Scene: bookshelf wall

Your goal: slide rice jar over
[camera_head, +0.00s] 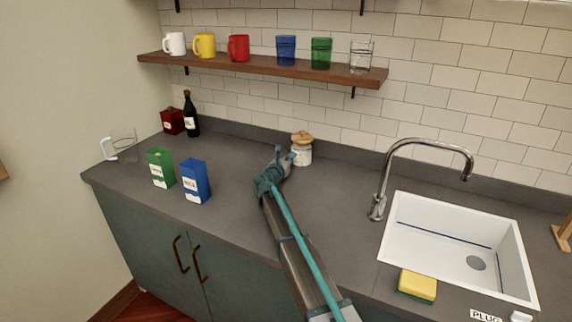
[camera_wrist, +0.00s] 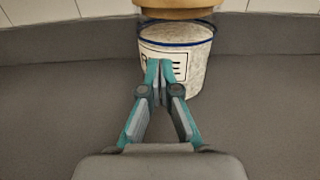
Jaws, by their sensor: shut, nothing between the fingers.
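The rice jar (camera_head: 302,152) is a clear jar of white grains with a wooden lid and a white label. It stands upright on the grey counter near the tiled back wall. In the wrist view the jar (camera_wrist: 196,66) stands just beyond the fingertips, its top cut off by the frame edge. My gripper (camera_head: 286,160) is at the jar's left front in the head view. In the wrist view my gripper (camera_wrist: 159,68) has its fingertips together in front of the label, hiding part of it. I cannot tell whether they touch the jar.
A blue box (camera_head: 195,182), a green box (camera_head: 161,168), a glass pitcher (camera_head: 122,146), a dark bottle (camera_head: 191,115) and a red canister (camera_head: 172,121) stand to the left. The faucet (camera_head: 412,150) and sink (camera_head: 400,228) are to the right. Counter between jar and faucet is clear.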

